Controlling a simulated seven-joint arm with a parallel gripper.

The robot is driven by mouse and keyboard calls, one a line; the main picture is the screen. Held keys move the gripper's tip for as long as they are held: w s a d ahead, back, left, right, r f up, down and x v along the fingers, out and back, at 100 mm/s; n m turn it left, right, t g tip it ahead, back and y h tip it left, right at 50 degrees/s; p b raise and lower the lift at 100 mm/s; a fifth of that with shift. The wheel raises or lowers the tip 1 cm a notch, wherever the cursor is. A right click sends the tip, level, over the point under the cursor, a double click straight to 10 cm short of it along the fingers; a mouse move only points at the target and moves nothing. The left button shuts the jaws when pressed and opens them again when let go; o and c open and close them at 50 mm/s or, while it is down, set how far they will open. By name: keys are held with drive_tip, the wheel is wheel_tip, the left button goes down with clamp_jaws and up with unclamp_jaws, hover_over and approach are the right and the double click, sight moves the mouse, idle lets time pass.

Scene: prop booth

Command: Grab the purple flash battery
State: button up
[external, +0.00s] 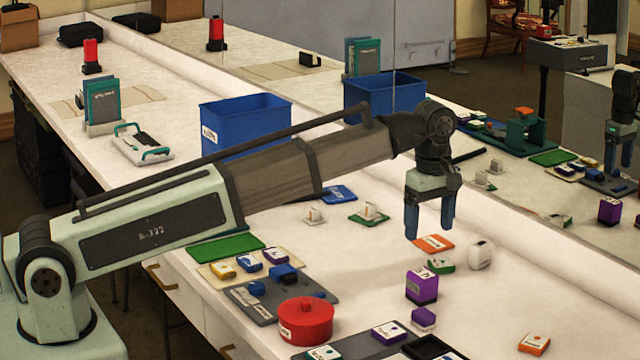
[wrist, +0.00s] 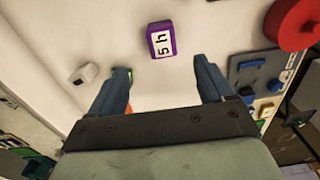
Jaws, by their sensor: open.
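A purple block (external: 422,288) stands on the white counter, below and slightly left of my gripper in the external view. In the wrist view the purple block (wrist: 152,31) carries a white label reading "5 h" and lies beyond the fingertips, roughly centred between them. My gripper (external: 430,228) is open and empty above the counter, with its blue fingers pointing down; its fingers (wrist: 162,78) are apart in the wrist view. Other purple pieces show: a smaller block (external: 423,320) just in front, a flat white-topped one (external: 389,332), and one by the trays (external: 276,256). I cannot tell which is the flash battery.
A red round tub (external: 305,322) stands left of the purple block. A white item (external: 481,254), a green-based piece (external: 441,266) and an orange card (external: 434,243) lie near my fingers. A blue bin (external: 245,128) stands behind my arm.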

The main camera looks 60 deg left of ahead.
sight(423, 273)
wheel_tip(423, 273, down, 8)
drive_tip(key=shift+s+a+f, duration=0.1)
drive_tip(key=shift+a+f, duration=0.05)
drive_tip(key=shift+f, duration=1.15)
drive_tip(key=shift+s+a+f, duration=0.1)
drive_tip(key=shift+f, duration=1.2)
drive_tip(key=c, duration=1.3)
drive_tip(key=shift+r, duration=0.15)
